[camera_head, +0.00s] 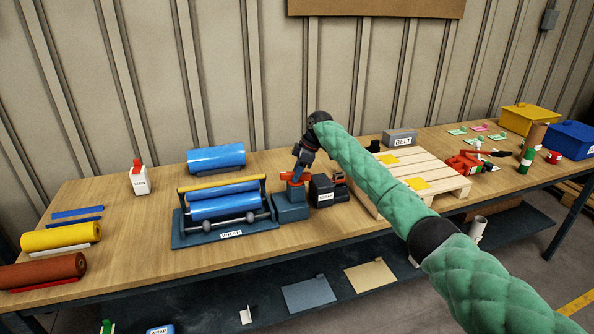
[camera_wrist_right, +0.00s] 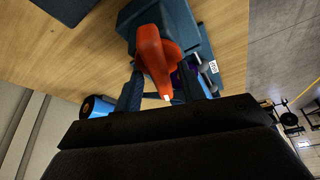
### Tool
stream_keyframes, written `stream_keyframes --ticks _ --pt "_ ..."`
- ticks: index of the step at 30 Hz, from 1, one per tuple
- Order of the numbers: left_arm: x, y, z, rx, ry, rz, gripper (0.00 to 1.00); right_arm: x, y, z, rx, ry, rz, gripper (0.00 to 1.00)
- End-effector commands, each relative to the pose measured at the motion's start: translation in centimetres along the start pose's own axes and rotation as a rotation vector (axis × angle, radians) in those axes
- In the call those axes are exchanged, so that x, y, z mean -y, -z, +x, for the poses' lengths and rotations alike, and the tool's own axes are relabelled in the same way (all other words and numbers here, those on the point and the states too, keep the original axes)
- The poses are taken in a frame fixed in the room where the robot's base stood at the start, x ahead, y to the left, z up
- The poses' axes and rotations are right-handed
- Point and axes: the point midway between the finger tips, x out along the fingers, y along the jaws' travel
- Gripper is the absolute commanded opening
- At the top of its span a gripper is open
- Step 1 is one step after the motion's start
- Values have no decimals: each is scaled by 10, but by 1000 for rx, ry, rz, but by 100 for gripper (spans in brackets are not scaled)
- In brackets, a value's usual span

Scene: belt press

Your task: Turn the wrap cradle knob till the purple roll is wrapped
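The wrap cradle (camera_head: 222,232) is a dark blue stand labelled WRAP on the table, holding a blue roll (camera_head: 225,205) under a yellow-ended bar. At its right end a blue box (camera_head: 291,209) carries a red knob (camera_head: 293,177). My right gripper (camera_head: 298,171) points down at this knob. In the right wrist view the red knob (camera_wrist_right: 158,50) lies between my two dark fingers (camera_wrist_right: 160,80), close to both; whether they press on it I cannot tell. A small purple patch (camera_wrist_right: 176,77) shows behind the fingers, mostly hidden. My left gripper is out of view.
Another blue roll (camera_head: 216,158) lies behind the cradle. Yellow (camera_head: 60,236) and brown (camera_head: 42,271) rolls lie at the left. A dark box (camera_head: 321,190) stands just right of the knob, then a wooden pallet (camera_head: 455,184). The table left of the cradle has free room.

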Motion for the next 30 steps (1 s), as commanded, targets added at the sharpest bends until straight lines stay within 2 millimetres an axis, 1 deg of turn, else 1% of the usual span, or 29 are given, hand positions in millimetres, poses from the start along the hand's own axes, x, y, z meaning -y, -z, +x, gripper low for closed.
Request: stream_keyframes --ticks 9,10,14,15,16,23,30 --pt "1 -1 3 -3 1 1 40 0 0 3 0 0 0 40" --pt "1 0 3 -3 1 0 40 0 0 3 0 0 0 38" --pt "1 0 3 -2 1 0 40 0 0 3 0 0 1 12" --pt "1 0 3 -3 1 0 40 0 0 3 0 0 1 5" --pt "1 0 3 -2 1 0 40 0 0 3 0 0 1 0" --pt "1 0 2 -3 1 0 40 0 0 2 0 -4 8 0" --pt "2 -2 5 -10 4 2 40 0 0 1 -1 -36 83 0"
